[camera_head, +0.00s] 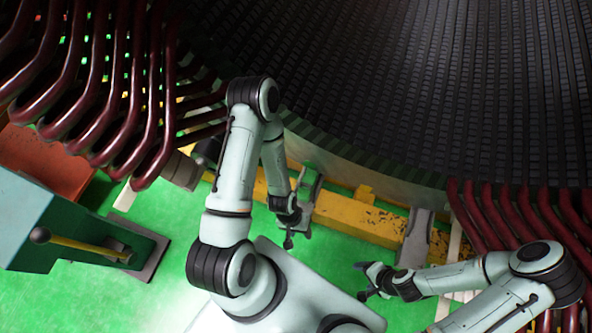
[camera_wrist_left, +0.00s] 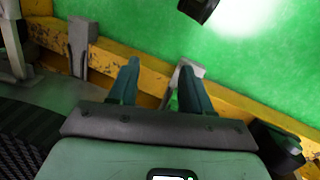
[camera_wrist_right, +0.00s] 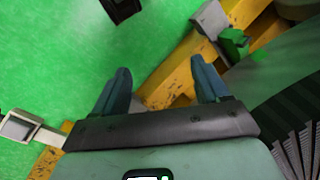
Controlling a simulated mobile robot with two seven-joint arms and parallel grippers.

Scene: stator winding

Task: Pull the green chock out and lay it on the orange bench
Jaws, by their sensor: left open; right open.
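The green chock (camera_wrist_right: 233,42) shows in the right wrist view as a small green block beside a grey bracket (camera_wrist_right: 210,20) on the yellow frame. I cannot make it out in the head view. My right gripper (camera_head: 364,281) is open and empty above the green floor; its fingers also show in the right wrist view (camera_wrist_right: 162,76), apart from the chock. My left gripper (camera_head: 288,241) is open and empty near the yellow beam, with its fingers spread in the left wrist view (camera_wrist_left: 159,76). An orange surface (camera_head: 42,158), apparently the bench, is at the far left, partly hidden.
The large dark stator (camera_head: 420,80) curves across the top, with dark red coil bars (camera_head: 110,100) at left and right. A yellow beam (camera_head: 350,215) with grey brackets runs below it. A teal machine (camera_head: 60,225) with a lever stands at left. The green floor (camera_head: 170,280) is mostly clear.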

